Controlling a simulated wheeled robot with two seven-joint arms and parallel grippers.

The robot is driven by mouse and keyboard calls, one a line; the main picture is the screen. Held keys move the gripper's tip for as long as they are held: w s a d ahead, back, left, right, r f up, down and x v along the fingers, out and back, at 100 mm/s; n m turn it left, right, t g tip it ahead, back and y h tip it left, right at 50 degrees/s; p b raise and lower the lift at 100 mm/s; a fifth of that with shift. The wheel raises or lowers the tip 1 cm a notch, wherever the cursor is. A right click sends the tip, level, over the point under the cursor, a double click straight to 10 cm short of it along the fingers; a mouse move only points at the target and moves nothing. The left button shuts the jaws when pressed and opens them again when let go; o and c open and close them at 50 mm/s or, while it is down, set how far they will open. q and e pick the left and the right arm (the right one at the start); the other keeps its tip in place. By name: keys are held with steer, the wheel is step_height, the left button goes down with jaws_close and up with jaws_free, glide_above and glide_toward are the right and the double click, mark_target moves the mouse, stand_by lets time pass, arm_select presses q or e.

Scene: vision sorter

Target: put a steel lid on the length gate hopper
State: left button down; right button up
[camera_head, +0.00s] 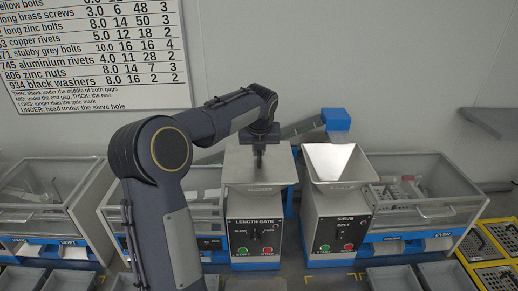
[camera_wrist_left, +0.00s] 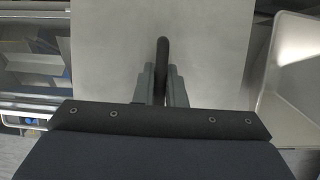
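The length gate machine (camera_head: 254,234) stands in the middle of the head view. A flat grey steel lid (camera_head: 238,166) covers the top of its hopper; I cannot tell whether it rests fully on the rim. My left gripper (camera_head: 259,150) points down over the middle of the lid. In the left wrist view the lid (camera_wrist_left: 105,60) fills the centre, and its dark bar handle (camera_wrist_left: 162,50) stands between the two grey fingers, which appear closed against it. The hopper's mouth is hidden under the lid. My right gripper is not in view.
The sieve machine (camera_head: 337,232), with an open hopper (camera_head: 331,162), stands close on the right. Clear-walled bins (camera_head: 52,190) flank the machines. Grey trays (camera_head: 393,279) line the front edge. A blue block (camera_head: 336,119) sits behind, and a wall chart (camera_head: 90,50) hangs at the left.

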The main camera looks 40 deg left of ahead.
arm_select(q)
steer(key=c, duration=1.4)
jaws_free()
steer(key=b+v, duration=0.1)
steer(key=v, duration=0.6)
steer(key=shift+s+d+r, duration=0.1)
steer(key=shift+r, duration=0.3)
